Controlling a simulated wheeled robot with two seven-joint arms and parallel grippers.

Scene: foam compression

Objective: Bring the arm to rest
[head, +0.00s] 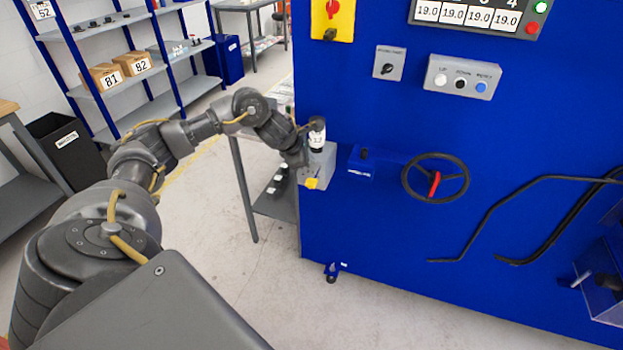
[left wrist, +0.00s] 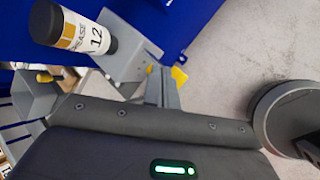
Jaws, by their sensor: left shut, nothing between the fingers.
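My left arm reaches out from the lower left of the head view, bent at the elbow. Its gripper (head: 301,162) is at the left edge of the blue machine (head: 400,120), beside a small grey bracket (head: 322,166). In the left wrist view the grey fingers (left wrist: 162,88) are together and hold nothing. A grease tube (left wrist: 75,32) with a dark cap and the number 12 is at the bracket, apart from the fingers. The tube also shows in the head view (head: 317,140). My right gripper is in neither view.
The machine front carries a handwheel (head: 435,177), a button box (head: 462,77) and bent black bars (head: 520,215). Shelves with boxes (head: 105,77) and a dark bin (head: 65,148) stand at the left. A grey table (head: 275,205) is behind my forearm. The floor in front is clear.

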